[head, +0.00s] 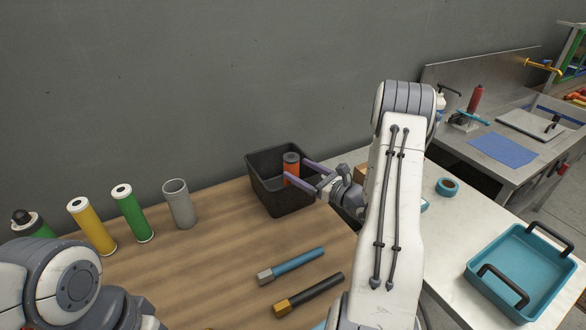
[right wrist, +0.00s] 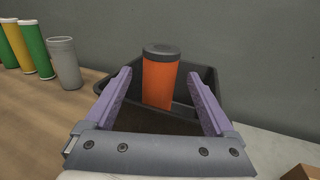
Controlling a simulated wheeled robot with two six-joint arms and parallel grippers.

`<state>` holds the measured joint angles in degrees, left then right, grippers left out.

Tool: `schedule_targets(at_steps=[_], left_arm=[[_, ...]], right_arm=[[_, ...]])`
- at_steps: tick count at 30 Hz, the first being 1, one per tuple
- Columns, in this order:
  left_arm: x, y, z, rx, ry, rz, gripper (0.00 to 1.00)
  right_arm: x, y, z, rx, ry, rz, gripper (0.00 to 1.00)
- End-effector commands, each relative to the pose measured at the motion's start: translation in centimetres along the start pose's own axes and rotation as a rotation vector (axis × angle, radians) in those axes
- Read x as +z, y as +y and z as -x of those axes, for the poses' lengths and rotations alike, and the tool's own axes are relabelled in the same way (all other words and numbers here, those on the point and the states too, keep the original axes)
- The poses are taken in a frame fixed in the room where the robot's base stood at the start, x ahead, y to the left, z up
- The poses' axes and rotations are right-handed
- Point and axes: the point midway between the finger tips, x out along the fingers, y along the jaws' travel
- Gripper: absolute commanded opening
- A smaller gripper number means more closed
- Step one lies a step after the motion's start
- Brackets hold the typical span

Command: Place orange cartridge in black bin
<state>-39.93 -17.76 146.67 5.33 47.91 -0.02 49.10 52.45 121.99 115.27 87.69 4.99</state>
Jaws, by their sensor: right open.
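The orange cartridge (head: 291,168) with a dark grey cap stands upright inside the black bin (head: 285,205), toward its back. In the right wrist view the orange cartridge (right wrist: 159,82) shows between and beyond the two purple fingers, with a gap on each side. The black bin (right wrist: 215,78) surrounds it there. My right gripper (head: 296,170) is open, with its fingers reaching over the bin's right side. In the right wrist view my right gripper (right wrist: 160,95) holds nothing. My left arm shows at the lower left, but its gripper is not in view.
Green, yellow and grey cylinders (head: 180,205) stand on the wooden table left of the bin. A blue-handled tool (head: 292,265) and a black-handled tool (head: 310,294) lie in front. A teal tray (head: 500,246) sits on the white table at right. A grey wall rises behind.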

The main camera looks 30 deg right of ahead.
Motion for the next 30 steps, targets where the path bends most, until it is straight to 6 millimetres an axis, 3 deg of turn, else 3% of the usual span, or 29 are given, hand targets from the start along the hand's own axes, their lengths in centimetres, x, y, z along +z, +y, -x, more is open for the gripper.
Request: schedule_targets(at_steps=[6, 12, 24, 30], left_arm=[[0.1, -0.1, -1.5, 0.0, 0.0, 0.0, 1.0], [0.1, -0.1, -1.9, 0.0, 0.0, 0.0, 1.0], [0.1, -0.1, -1.9, 0.0, 0.0, 0.0, 1.0], [0.1, -0.1, -1.6, 0.0, 0.0, 0.0, 1.0]], right_arm=[[-0.2, -0.2, 4.9, -0.006, -0.001, 0.0, 0.89], [-0.1, -0.1, 7.5, -0.003, 0.0, 0.001, 0.89], [0.0, 0.0, 8.1, 0.0, 0.0, 0.001, 0.89], [0.1, 0.0, 7.2, 0.003, 0.0, 0.001, 0.89]])
